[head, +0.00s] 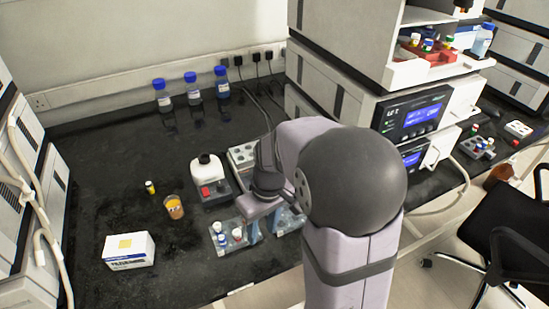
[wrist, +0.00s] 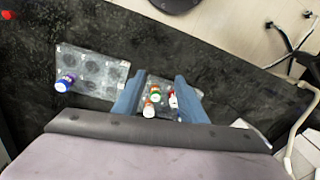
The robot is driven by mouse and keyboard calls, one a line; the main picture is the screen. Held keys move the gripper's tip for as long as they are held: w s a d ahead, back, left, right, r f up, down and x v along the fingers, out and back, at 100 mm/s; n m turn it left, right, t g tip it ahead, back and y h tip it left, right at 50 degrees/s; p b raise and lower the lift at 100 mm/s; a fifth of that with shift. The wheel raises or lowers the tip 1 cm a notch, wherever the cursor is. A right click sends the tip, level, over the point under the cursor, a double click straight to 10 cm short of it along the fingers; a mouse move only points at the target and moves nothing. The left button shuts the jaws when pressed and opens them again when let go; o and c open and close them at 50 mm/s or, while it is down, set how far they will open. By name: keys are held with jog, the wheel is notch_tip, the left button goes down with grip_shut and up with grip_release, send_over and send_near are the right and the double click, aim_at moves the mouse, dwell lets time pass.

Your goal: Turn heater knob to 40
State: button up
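No heater knob can be made out in either view. A grey block with round wells (head: 242,155), which may be the heater, stands behind my arm, partly hidden by it. My gripper (head: 264,226) is low over the bench, in front of that block and beside a clear rack (head: 222,247) with several vials. In the wrist view my gripper (wrist: 158,82) has its two blue fingers well apart. Vials with green (wrist: 156,92) and red caps show between and beside the fingers, in a second rack. I see no vial clamped.
An amber beaker (head: 174,207), a small vial (head: 150,187) and a white box (head: 129,250) are farther left. Blue-capped bottles (head: 193,90) stand at the back. Instruments with blue displays (head: 418,116) are at right.

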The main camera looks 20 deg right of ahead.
jog(key=w+d+r+n+t+y+p, duration=0.1)
jog(key=w+d+r+n+p, duration=0.2)
jog(key=w+d, duration=0.55)
jog(key=w+d+r+n+t+y+p, duration=0.1)
jog(key=w+d+r+n+t+p, duration=0.2)
jog(key=w+d, duration=0.55)
jog(key=shift+n+g, duration=0.3)
jog(key=shift+g, duration=0.3)
jog(key=shift+w+a+f+p, duration=0.5)
jog(key=shift+w+a+f, duration=0.15)
jog(key=shift+f, duration=0.45)
jog(key=shift+w+a+f+p, duration=0.5)
jog(key=shift+w+a+f, duration=0.15)
jog(key=shift+f, duration=0.5)
jog(key=shift+w+a+f+p, duration=0.55)
jog(key=shift+a+f, duration=0.1)
jog(key=shift+f, duration=0.45)
grip_shut()
